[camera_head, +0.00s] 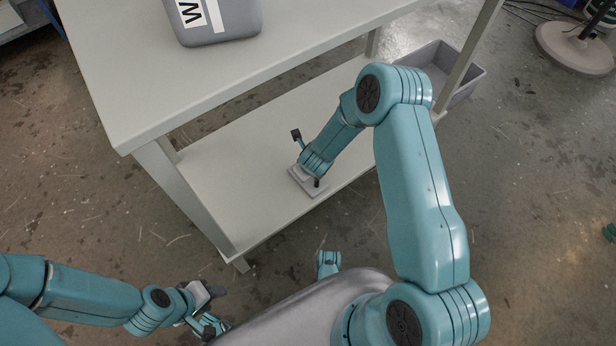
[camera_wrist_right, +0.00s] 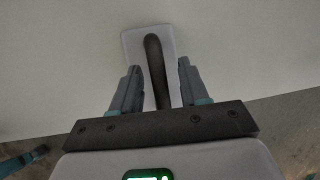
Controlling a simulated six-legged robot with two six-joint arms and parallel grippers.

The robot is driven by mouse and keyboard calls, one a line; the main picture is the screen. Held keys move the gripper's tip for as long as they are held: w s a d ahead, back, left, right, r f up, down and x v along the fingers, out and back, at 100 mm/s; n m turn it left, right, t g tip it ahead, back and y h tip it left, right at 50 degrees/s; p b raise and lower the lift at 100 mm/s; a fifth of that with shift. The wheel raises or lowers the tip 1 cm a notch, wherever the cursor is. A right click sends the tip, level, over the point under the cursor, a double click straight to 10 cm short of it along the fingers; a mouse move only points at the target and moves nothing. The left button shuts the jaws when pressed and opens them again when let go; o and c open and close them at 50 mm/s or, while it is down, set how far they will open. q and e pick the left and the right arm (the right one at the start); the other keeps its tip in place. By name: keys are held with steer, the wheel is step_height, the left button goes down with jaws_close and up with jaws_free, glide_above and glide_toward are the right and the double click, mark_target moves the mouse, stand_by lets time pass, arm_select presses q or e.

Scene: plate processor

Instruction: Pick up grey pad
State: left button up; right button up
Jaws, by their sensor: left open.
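The grey pad (camera_head: 303,180) lies flat on the lower shelf of the table, near its front edge. In the right wrist view the pad (camera_wrist_right: 132,44) is a pale rectangle with a dark bar-like handle (camera_wrist_right: 154,60) along its middle. My right gripper (camera_wrist_right: 158,66) is open, with one finger on each side of the handle and a visible gap to both. In the head view my right wrist covers part of the pad. My left gripper (camera_head: 209,309) is open and empty at the lower left, away from the table.
The shelf (camera_head: 232,187) is otherwise bare around the pad. The white tabletop (camera_head: 130,75) overhangs it, with a grey container (camera_head: 228,22) on top. A table leg (camera_head: 185,195) stands left of the shelf. A grey bin (camera_head: 440,62) is on the floor at right.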

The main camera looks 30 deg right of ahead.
jaws_close()
steer(key=shift+r, duration=0.1)
step_height(320, 180, up, 10)
steer(key=p, duration=0.5)
steer(key=c, duration=0.5)
jaws_free()
jaws_close()
